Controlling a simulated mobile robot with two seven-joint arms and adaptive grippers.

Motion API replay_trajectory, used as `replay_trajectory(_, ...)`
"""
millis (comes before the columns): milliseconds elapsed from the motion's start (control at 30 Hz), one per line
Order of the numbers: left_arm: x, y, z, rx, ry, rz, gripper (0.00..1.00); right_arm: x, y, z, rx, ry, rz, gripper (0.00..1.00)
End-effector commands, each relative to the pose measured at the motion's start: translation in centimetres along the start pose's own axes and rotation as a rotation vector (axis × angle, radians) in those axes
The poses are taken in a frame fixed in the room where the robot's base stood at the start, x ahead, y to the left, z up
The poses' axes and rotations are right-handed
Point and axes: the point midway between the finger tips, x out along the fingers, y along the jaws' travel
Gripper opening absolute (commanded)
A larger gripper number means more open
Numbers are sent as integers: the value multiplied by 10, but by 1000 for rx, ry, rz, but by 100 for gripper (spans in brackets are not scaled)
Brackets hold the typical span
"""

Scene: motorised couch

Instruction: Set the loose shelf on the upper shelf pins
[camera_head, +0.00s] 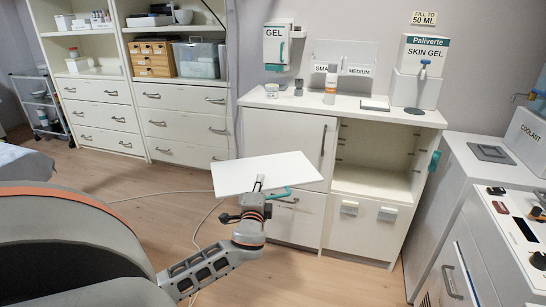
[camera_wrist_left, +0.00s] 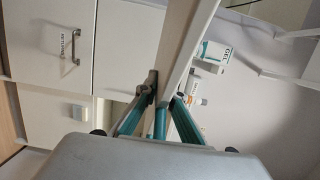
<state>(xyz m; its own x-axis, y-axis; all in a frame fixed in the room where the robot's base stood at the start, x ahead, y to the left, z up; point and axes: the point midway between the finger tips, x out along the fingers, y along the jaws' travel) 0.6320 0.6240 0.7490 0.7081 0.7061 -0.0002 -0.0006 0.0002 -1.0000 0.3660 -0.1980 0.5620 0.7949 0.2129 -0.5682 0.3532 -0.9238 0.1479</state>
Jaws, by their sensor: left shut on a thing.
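The loose shelf (camera_head: 268,170) is a flat white board held by its near edge, roughly level, in front of the cabinet's closed left door. My left gripper (camera_head: 260,187) is shut on that edge; the board also shows edge-on in the left wrist view (camera_wrist_left: 182,45), between the gripper's fingers (camera_wrist_left: 162,98). The open cabinet bay (camera_head: 375,150) is to the right of the board, apart from it. Small shelf pins (camera_head: 339,157) show faintly on the bay's left inner wall; their levels are hard to tell. My right gripper is not in view.
The countertop (camera_head: 345,108) above the bay carries a bottle (camera_head: 331,85), jars and a skin gel dispenser (camera_head: 415,85). A cable (camera_head: 205,215) lies on the floor. The bay's front is clear.

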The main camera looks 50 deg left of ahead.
Motion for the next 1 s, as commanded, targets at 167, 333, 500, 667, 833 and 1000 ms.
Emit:
replay_trajectory(167,-64,22,-63,-3,104,0,0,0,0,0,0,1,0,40)
replay_trajectory(333,-131,36,-121,-5,223,0,0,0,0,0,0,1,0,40)
replay_trajectory(500,-203,38,-174,-6,348,-2,0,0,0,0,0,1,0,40)
replay_trajectory(667,-274,29,-219,-8,463,-3,0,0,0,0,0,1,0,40)
replay_trajectory(833,-350,5,-258,-11,580,-3,0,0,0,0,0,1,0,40)
replay_trajectory(1000,-418,-31,-285,-11,684,-4,0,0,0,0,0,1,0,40)
